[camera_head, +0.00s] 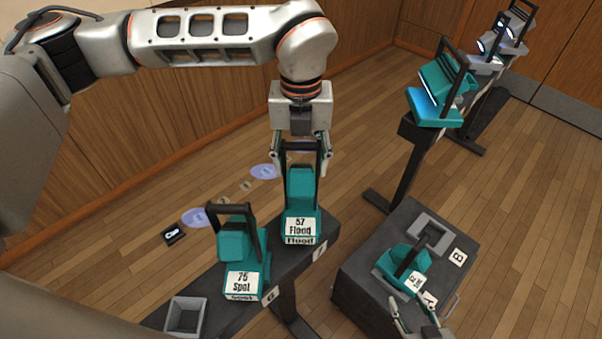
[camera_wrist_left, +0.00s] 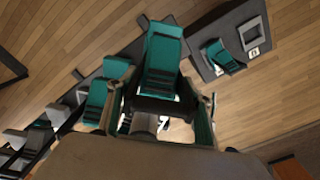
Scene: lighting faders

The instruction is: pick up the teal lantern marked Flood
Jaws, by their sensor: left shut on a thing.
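The teal lantern marked "57 Flood" (camera_head: 300,205) is upright at the right end of a dark narrow shelf (camera_head: 318,242). My left gripper (camera_head: 302,160) is above it, shut on its black handle. In the left wrist view the lantern (camera_wrist_left: 163,62) is close, with its handle between the fingers (camera_wrist_left: 160,108). I cannot tell whether its base touches the shelf. My right gripper (camera_head: 415,318) is at the bottom edge, partly cut off, its fingers apart, near a teal lantern (camera_head: 403,262) with a tilted label.
A teal lantern marked "75 Spot" (camera_head: 240,255) stands close left of the Flood lantern. A grey open tray (camera_head: 185,316) is on the shelf's left part. A dark box (camera_head: 360,255) carries the tilted lantern and a grey holder (camera_head: 433,232). More lanterns (camera_head: 437,92) stand on a back rail.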

